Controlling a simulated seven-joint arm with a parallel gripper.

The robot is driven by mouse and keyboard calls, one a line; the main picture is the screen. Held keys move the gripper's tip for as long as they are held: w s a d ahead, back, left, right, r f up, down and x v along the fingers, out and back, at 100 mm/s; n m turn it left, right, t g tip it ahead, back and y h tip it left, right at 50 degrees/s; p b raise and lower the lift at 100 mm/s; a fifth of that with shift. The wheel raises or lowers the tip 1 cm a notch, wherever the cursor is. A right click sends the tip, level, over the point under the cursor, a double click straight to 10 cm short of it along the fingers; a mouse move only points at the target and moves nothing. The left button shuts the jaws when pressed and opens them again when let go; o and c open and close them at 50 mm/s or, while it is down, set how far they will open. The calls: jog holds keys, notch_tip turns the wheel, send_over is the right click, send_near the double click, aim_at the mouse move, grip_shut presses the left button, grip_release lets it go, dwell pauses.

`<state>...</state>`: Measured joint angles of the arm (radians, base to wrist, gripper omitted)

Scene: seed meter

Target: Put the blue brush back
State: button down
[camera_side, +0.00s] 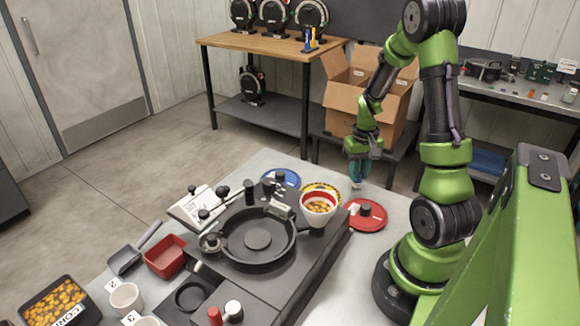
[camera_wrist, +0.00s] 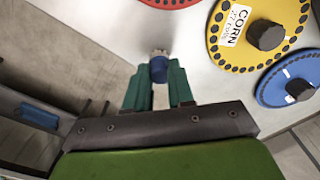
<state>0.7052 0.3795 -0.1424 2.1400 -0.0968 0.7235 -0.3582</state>
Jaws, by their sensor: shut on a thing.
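The blue brush (camera_wrist: 158,70) is between the green fingertips of my gripper (camera_wrist: 159,86) in the wrist view. In the side view my gripper (camera_side: 357,169) points down over the far right corner of the pale table, behind the red disc. Only a small pale end of the brush (camera_side: 357,184) shows below the fingers there. I cannot tell whether it touches the table. A small blue and yellow holder-like item (camera_side: 310,40) stands on the wooden bench behind.
A red disc (camera_side: 366,215), a yellow corn disc (camera_wrist: 237,30) and a blue disc (camera_wrist: 291,84) lie near my gripper. The black seed meter (camera_side: 257,240) with a white cup of seeds (camera_side: 318,206) fills the table's middle. An open cardboard box (camera_side: 362,100) stands behind my arm.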

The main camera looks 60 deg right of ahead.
jog(key=shift+f, duration=0.15)
jog(key=c, duration=1)
grip_release()
notch_tip(320, 180, up, 12)
jog(key=w+a+r+n+t, duration=0.1)
jog(key=w+a+r+t, duration=0.15)
jog(key=a, duration=0.45)
jog(key=w+a+r+n+t, duration=0.1)
jog(key=w+a+r, duration=0.1)
jog(key=a+r, duration=0.35)
jog(key=s+a+t, duration=0.1)
jog(key=a, duration=0.4)
jog(key=s+a+r+n+t+y, duration=0.1)
jog(key=a, duration=0.5)
jog(key=s+a+r+n+t+y, duration=0.1)
jog(key=s+a, duration=0.1)
jog(key=a, duration=0.3)
jog(key=shift+s+a+t, duration=0.1)
jog(key=shift+a+t, duration=0.05)
jog(key=shift+t, duration=0.2)
